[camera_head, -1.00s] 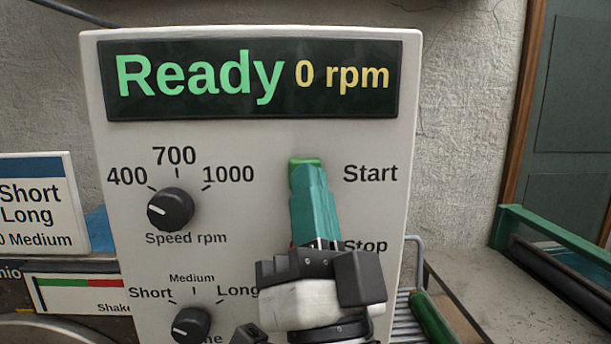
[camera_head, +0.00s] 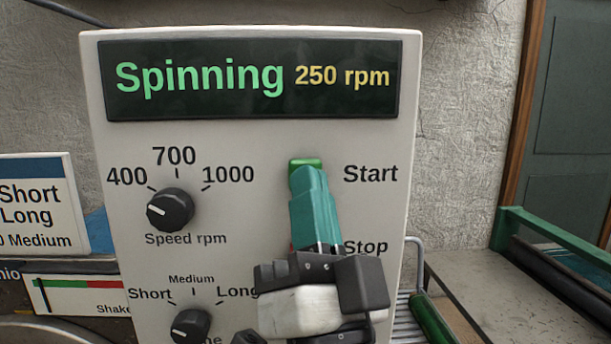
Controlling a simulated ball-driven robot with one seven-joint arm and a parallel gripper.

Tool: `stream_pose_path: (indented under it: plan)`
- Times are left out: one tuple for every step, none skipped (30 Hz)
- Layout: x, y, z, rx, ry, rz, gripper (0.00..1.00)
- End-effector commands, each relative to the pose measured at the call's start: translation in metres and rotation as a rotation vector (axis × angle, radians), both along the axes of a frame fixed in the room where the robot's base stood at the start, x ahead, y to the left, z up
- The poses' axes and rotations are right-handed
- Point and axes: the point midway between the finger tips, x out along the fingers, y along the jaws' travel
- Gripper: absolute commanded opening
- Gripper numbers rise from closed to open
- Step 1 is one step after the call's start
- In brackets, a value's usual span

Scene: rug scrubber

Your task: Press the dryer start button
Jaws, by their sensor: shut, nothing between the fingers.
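The dryer control panel (camera_head: 250,215) faces me, pale and upright. Its display (camera_head: 250,78) reads "Spinning" in green and "250 rpm" in yellow. The green start button (camera_head: 306,162) sits left of the word "Start", with only its top edge showing above my gripper. My gripper (camera_head: 310,175) is shut and empty, its teal fingers pointing up and forward over the lower part of the button. Whether the fingertips touch the button cannot be told. The stop button, left of "Stop", is almost wholly hidden behind my fingers, with a sliver of red at their left edge.
The speed knob (camera_head: 170,209) and the lower Short/Medium/Long knob (camera_head: 190,326) are on the panel's left. A sign (camera_head: 40,205) stands at the left. A metal rack with a green handle (camera_head: 433,318) and a green-railed roller table (camera_head: 560,245) are at the right.

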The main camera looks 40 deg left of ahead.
Motion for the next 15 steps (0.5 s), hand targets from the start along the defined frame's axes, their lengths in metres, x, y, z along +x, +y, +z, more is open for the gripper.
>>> stream_pose_path:
  plan:
    - [-0.0021, -0.0023, -0.0002, 0.001, -0.001, 0.0, 0.0]
    - [-0.003, -0.0034, -0.0002, 0.001, -0.001, 0.0, 0.0]
    - [-0.0039, -0.0044, -0.0003, 0.0, -0.001, 0.001, 0.0]
    - [-0.0042, -0.0048, -0.0003, 0.0, 0.0, 0.0, 0.0]
    - [-0.0045, -0.0051, -0.0003, 0.0, 0.0, 0.0, 0.0]
    - [-0.0047, -0.0053, -0.0002, 0.0, 0.0, 0.0, 0.0]
    - [-0.0047, -0.0054, -0.0002, 0.0, 0.0, 0.0, 0.0]
    - [-0.0046, -0.0054, -0.0001, 0.0, 0.0, 0.0, 0.0]
    - [-0.0046, -0.0054, -0.0001, 0.001, 0.0, 0.0, 0.0]
    - [-0.0046, -0.0054, -0.0001, 0.001, -0.001, 0.0, 0.0]
    - [-0.0046, -0.0054, 0.0, 0.001, -0.001, 0.0, 0.0]
    - [-0.0046, -0.0054, 0.0, 0.001, -0.001, 0.0, 0.0]
    - [-0.0049, -0.0056, 0.0, 0.001, -0.001, 0.0, 0.0]
    - [-0.0053, -0.0062, 0.0, 0.001, -0.001, 0.0, 0.0]
    - [-0.0065, -0.0076, 0.0, 0.001, -0.001, 0.0, 0.0]
